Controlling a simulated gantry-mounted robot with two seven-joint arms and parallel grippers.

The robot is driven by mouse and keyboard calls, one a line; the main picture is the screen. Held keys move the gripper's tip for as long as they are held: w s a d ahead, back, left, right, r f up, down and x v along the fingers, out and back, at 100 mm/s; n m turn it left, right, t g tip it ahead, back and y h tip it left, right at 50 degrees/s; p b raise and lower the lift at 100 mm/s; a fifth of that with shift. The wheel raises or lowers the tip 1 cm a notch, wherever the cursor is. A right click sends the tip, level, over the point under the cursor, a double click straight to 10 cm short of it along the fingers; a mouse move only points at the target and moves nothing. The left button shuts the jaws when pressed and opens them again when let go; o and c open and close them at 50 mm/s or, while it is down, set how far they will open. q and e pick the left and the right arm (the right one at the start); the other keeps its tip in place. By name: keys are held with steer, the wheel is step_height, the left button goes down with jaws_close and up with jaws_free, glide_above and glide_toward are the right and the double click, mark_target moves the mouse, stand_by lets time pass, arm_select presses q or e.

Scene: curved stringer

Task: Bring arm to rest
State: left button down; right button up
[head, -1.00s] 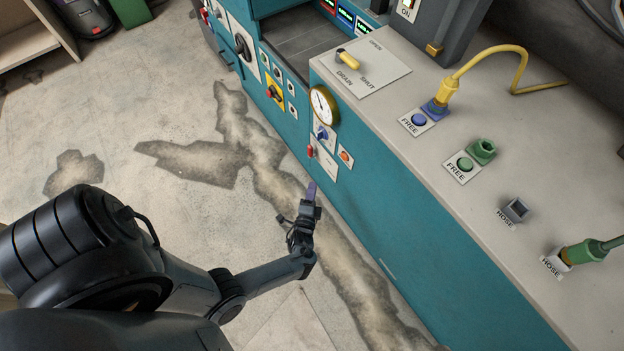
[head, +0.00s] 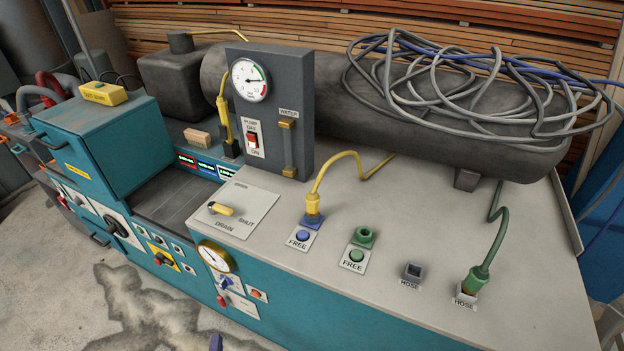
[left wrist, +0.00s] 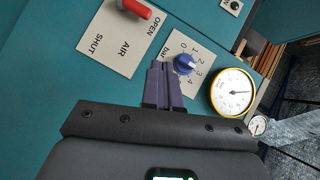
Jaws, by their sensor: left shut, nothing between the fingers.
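My left gripper shows in the left wrist view (left wrist: 163,85) with its purple fingers together and nothing between them. It is in front of the teal panel (left wrist: 60,65), close to a blue knob (left wrist: 184,64) on a bar scale; I cannot tell whether they touch. In the head view only a purple fingertip of my left gripper (head: 215,342) shows at the bottom edge, beside the machine's front. The rest of the left arm is out of that view. My right gripper is in neither view.
A red air lever (left wrist: 135,8) and a yellow-rimmed gauge (left wrist: 232,92) flank the knob. On the machine top (head: 330,260) are a drain lever (head: 221,209), a yellow plug (head: 313,212), a green plug (head: 474,280) and a dark upright panel (head: 290,90).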

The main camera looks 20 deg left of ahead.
arm_select(q)
steer(key=s+d+r+n+g+h+p, duration=0.1)
steer(key=d+r+n+g+h, duration=0.25)
steer(key=d+r+h, duration=0.75)
steer(key=s+d+r+n+g+y, duration=0.25)
steer(key=s+d+r+g, duration=0.35)
steer(key=s, duration=0.3)
step_height(320, 180, up, 38)
steer(key=p, duration=3.8)
steer(key=shift+s+a+r, duration=0.15)
steer(key=shift+a+r, duration=0.05)
steer(key=shift+a, duration=0.1)
